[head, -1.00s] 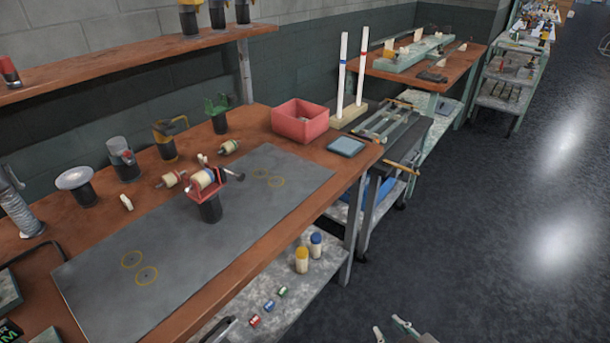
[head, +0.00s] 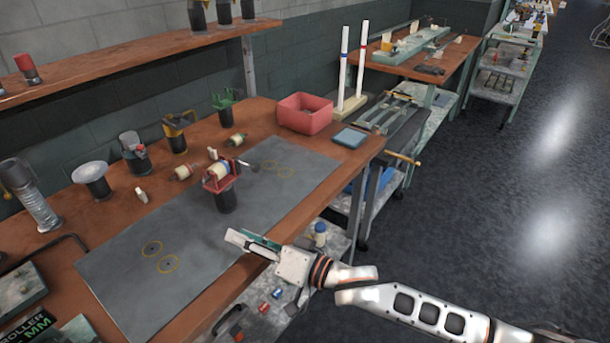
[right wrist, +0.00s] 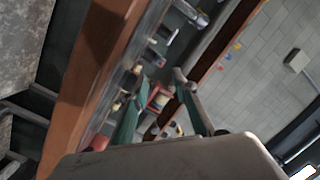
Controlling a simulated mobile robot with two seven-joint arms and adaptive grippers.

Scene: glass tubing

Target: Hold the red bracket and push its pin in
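The red bracket (head: 218,186) stands on a black round base (head: 226,202) on the grey mat. It holds a cream roller with a blue band (head: 219,170). A dark-ended pin (head: 248,164) sticks out on its right side; how deep it sits is unclear. My right gripper (head: 247,239) is in front of the bracket, near the bench's front edge, apart from it and empty. In the right wrist view its fingers (right wrist: 161,80) are spread, with the red bracket (right wrist: 158,99) visible between them, farther off. My left gripper is not in view.
The grey mat (head: 130,285) is mostly clear. Behind the bracket are small rollers (head: 184,172), a yellow-topped stand (head: 177,130) and a green-topped stand (head: 225,105). A red bin (head: 304,118) and blue pad (head: 349,138) lie right. A shelf (head: 130,57) overhangs the back.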

